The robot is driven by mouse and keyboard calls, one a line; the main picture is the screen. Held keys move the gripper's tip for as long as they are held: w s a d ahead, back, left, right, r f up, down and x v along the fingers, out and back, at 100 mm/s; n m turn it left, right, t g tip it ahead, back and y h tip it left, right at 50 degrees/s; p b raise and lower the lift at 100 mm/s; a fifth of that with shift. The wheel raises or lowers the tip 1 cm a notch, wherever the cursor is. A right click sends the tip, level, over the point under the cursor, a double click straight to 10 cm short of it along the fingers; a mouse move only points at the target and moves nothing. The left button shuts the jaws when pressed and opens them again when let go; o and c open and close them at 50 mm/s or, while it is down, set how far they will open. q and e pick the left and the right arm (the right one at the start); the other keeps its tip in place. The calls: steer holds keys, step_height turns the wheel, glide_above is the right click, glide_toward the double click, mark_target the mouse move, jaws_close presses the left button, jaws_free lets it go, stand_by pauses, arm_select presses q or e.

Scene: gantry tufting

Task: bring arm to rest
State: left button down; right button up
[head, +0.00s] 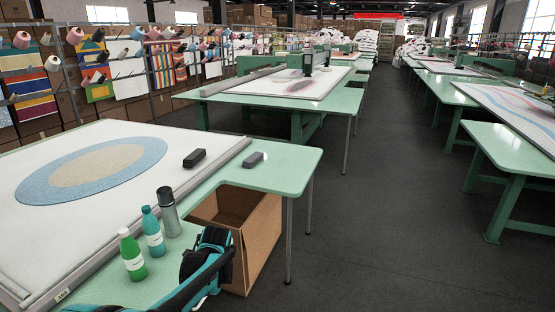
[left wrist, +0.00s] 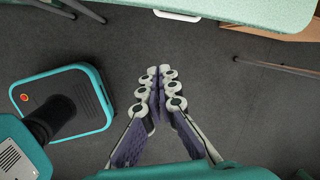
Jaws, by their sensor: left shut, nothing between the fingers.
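My left gripper (left wrist: 158,98) shows in the left wrist view with its two fingers together at the tips and nothing between them. It points over the bare dark floor, apart from the green table (left wrist: 240,12) whose edge crosses the top of that view. In the head view a black and teal part of my arm stands at the bottom, in front of the table corner (head: 282,170); no fingers can be made out there. My right gripper is in neither view.
An open cardboard box (head: 262,240) stands under the near table edge. A green bottle (head: 132,258), a teal bottle (head: 153,235) and a grey flask (head: 168,212) stand on the table close to my arm. The aisle floor (head: 370,215) to the right is clear.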

arm_select(q)
steer(key=s+d+r+n+t+h, duration=0.1)
steer(key=s+r+n, duration=0.35)
steer(key=s, duration=0.25)
steer(key=s+r+n+t, duration=0.2)
steer(key=s+r+n, duration=0.25)
steer(key=s, duration=0.25)
steer(key=s+d+f+n+t+h, duration=0.1)
steer(key=s+n+t, duration=0.1)
steer(key=s+n, duration=0.7)
steer(key=shift+s+d+f, duration=0.2)
steer(key=shift+s+d, duration=0.15)
steer(key=shift+s, duration=0.25)
